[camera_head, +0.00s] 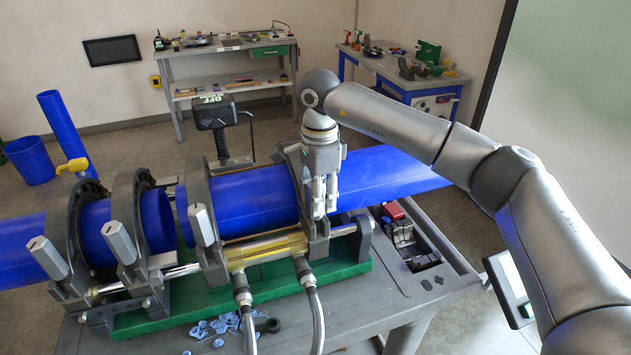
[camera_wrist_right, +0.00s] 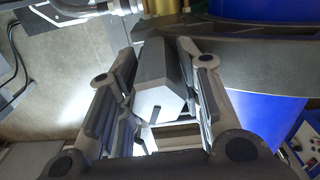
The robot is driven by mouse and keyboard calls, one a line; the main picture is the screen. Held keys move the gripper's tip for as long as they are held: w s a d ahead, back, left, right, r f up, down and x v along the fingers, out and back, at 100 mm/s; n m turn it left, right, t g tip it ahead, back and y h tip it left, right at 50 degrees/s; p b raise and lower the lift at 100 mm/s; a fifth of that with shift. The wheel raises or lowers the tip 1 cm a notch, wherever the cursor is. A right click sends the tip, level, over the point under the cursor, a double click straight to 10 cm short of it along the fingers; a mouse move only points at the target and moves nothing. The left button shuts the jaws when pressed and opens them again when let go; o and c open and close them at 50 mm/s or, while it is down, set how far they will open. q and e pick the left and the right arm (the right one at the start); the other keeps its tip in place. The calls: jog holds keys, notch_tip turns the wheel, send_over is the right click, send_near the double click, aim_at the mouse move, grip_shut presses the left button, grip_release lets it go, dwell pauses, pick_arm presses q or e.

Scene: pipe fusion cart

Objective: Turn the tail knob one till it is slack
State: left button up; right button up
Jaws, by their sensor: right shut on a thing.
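My right gripper (camera_head: 325,205) reaches down to the rightmost clamp ring (camera_head: 312,195) of the pipe fusion cart. Its fingers are shut around a grey faceted knob, which they mostly hide in the head view. In the right wrist view this knob (camera_wrist_right: 160,85) sits between the two fingers, with its end face showing and a dark slot in it. I take it to be the tail knob; whether it is tight or slack cannot be told. Similar grey knobs stand on the other rings: left (camera_head: 48,257), middle (camera_head: 118,242) and third (camera_head: 203,226). My left gripper is not in view.
Blue pipes (camera_head: 245,200) lie through the clamp rings, with a gap between their ends. Two hoses (camera_head: 315,310) rise in front of the green base (camera_head: 190,302). Blue shavings (camera_head: 215,327) lie on the cart top. A black panel on a stand (camera_head: 215,115) is behind.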

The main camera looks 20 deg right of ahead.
jog(key=shift+w+n, duration=0.1)
jog(key=shift+n, duration=1.1)
jog(key=shift+a, duration=0.1)
jog(key=shift+w+n, duration=0.1)
jog(key=shift+n, duration=1.4)
jog(key=shift+n, duration=0.4)
jog(key=shift+w+n, duration=0.1)
jog(key=shift+n, duration=1)
jog(key=shift+a+n+b, duration=0.15)
jog(key=shift+n+b, duration=0.15)
jog(key=shift+n, duration=1.1)
